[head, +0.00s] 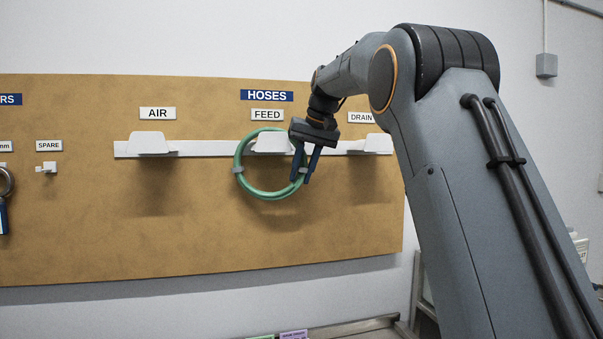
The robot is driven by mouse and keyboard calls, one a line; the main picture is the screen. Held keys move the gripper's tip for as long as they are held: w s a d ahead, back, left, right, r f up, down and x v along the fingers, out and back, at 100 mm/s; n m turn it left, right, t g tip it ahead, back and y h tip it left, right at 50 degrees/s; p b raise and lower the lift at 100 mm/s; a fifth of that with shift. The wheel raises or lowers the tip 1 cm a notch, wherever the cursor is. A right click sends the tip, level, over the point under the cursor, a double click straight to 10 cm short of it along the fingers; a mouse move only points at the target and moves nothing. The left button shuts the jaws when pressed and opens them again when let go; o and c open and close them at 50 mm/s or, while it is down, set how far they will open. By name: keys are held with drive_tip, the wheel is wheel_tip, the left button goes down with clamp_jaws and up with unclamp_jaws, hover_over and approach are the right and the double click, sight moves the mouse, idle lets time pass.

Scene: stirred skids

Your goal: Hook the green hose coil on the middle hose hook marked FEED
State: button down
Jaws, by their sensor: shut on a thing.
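The green hose coil (268,195) is in front of the wooden board, below the FEED label (267,115). Its ring surrounds the white middle hook (270,143) in the head view, with the top of the ring crossing just above the hook. I cannot tell whether the coil rests on the hook or is still in front of it. My gripper (301,178) is shut on the right side of the coil, fingers pointing down. Part of the coil's right side is hidden behind the fingers.
The AIR hook (150,142) at left is empty. A white rail (212,148) joins the hooks. A SPARE peg (47,168) and a blue-handled tool (3,215) are far left. The board below the coil is clear.

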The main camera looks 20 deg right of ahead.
drive_tip(key=c, duration=1.4)
unclamp_jaws()
drive_tip(key=shift+d, duration=0.1)
